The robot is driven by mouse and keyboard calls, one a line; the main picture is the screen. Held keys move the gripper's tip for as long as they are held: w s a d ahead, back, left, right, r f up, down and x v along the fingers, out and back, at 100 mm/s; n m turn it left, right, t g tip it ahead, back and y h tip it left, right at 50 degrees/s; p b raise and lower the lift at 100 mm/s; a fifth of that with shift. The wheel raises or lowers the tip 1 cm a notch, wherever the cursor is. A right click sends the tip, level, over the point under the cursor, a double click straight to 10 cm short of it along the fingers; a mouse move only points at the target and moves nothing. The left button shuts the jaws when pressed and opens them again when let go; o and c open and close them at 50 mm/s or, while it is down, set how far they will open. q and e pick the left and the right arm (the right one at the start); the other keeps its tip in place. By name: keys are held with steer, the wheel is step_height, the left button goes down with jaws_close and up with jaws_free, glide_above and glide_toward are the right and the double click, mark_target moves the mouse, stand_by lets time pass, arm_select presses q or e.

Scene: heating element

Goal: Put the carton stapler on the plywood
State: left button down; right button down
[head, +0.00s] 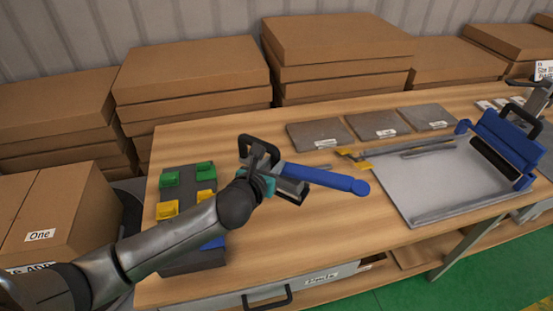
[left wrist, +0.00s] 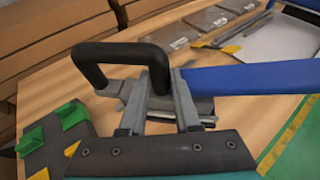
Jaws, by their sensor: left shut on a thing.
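The carton stapler (head: 328,178), with a blue lever and a black loop handle, is in my left gripper (head: 268,182), above the left middle of the table. The left wrist view shows its black handle (left wrist: 120,55) and blue lever (left wrist: 250,78), with the metal fingers (left wrist: 160,108) closed around its body. The gripper partly hides the body in the head view. The wooden tabletop (head: 240,262) lies below; I cannot tell which board is the plywood. My right gripper is not in view.
A dark board with green and yellow blocks (head: 172,179) lies at the left. Grey labelled plates (head: 320,132) lie at the back. A grey board with a blue clamp (head: 440,185) occupies the right. Stacked cartons (head: 190,80) stand behind. The front middle of the tabletop is clear.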

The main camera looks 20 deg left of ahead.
arm_select(q)
step_height(320, 180, down, 8)
steer(key=b, duration=0.2)
steer(key=shift+w+b, duration=0.15)
steer(key=shift+b, duration=0.2)
steer(key=shift+f+b, duration=0.9)
steer(key=shift+f, duration=1.2)
steer(key=shift+f, duration=0.15)
steer(key=c, duration=1)
jaws_free()
steer(key=shift+f, duration=0.25)
steer(key=shift+c, duration=0.2)
steer(key=o, duration=0.4)
steer(key=shift+s, duration=0.2)
steer(key=p+v, duration=0.2)
steer(key=v, duration=1)
steer(key=shift+r, duration=0.1)
